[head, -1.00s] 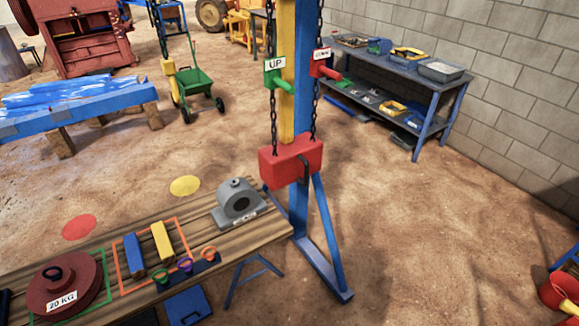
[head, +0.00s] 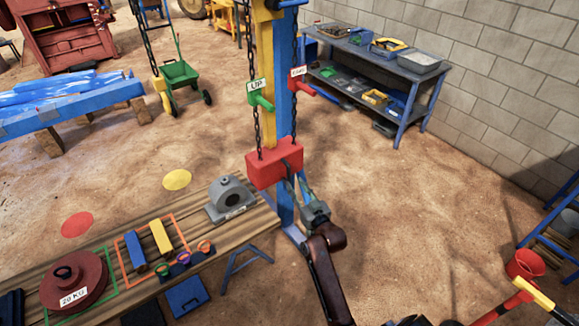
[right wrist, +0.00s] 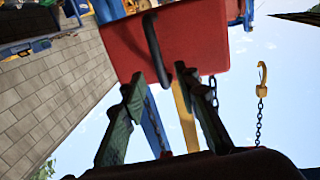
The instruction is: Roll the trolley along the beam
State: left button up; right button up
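A red block (head: 274,163) hangs on chains in front of a blue and yellow post (head: 284,110). A dark hook (right wrist: 152,48) shows on the block in the right wrist view. A green UP handle (head: 260,98) and a red handle (head: 322,92) with a small label sit on the chains above. My right gripper (head: 304,190) is just below and right of the block. In the right wrist view its fingers (right wrist: 160,78) are apart, with the hook's lower end between them; contact cannot be told. The trolley and beam cannot be made out. My left gripper is not in view.
A wooden bench (head: 255,222) at lower left bears a grey bearing housing (head: 231,199), a 20 KG weight (head: 75,280) and small blocks. A blue shelf table (head: 388,62) stands by the wall. A red and yellow tool (head: 515,300) is at lower right. Sandy floor lies open between.

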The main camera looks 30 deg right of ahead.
aim_at(289, 171)
jog(key=w, duration=0.2)
jog(key=w+r, duration=0.1)
jog(key=w, duration=0.2)
jog(key=w+d, duration=0.1)
jog(key=w, duration=0.1)
jog(key=shift+w+r, duration=0.15)
jog(key=shift+r, duration=0.25)
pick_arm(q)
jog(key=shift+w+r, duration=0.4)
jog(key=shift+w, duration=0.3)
pick_arm(e)
jog(key=shift+w, duration=0.2)
grip_shut()
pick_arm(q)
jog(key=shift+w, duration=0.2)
